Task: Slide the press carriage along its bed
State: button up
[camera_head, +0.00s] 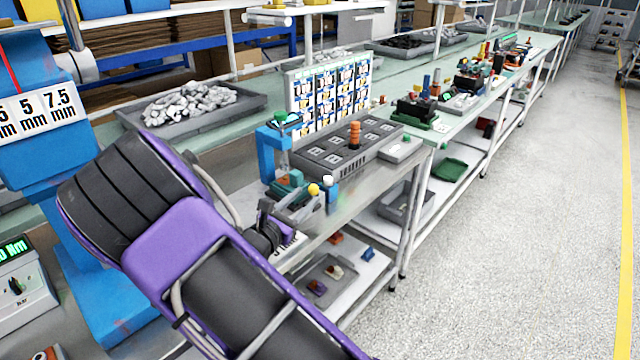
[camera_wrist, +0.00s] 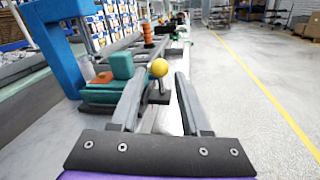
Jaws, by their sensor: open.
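The press is a blue frame (camera_head: 268,155) on the bench edge, at the left in the wrist view (camera_wrist: 58,45). The teal carriage (camera_wrist: 112,88) sits low at the press and also shows in the head view (camera_head: 288,188). A yellow ball knob (camera_wrist: 159,68) on a dark stem stands at its right side; the knob also shows in the head view (camera_head: 314,190). My gripper (camera_wrist: 157,84) is open, with the knob's stem appearing between its fingertips. I cannot tell whether a finger touches it. The bed under the carriage is mostly hidden by my gripper.
A grey fixture (camera_head: 335,150) with an orange ribbed stack (camera_head: 354,134) stands beyond the press. A rack of small parts (camera_head: 328,95) stands behind it. The floor (camera_head: 520,210) at the right is clear.

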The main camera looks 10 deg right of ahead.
jog(key=x, duration=0.8)
jog(key=shift+c, duration=0.2)
grip_shut()
dwell(1.1)
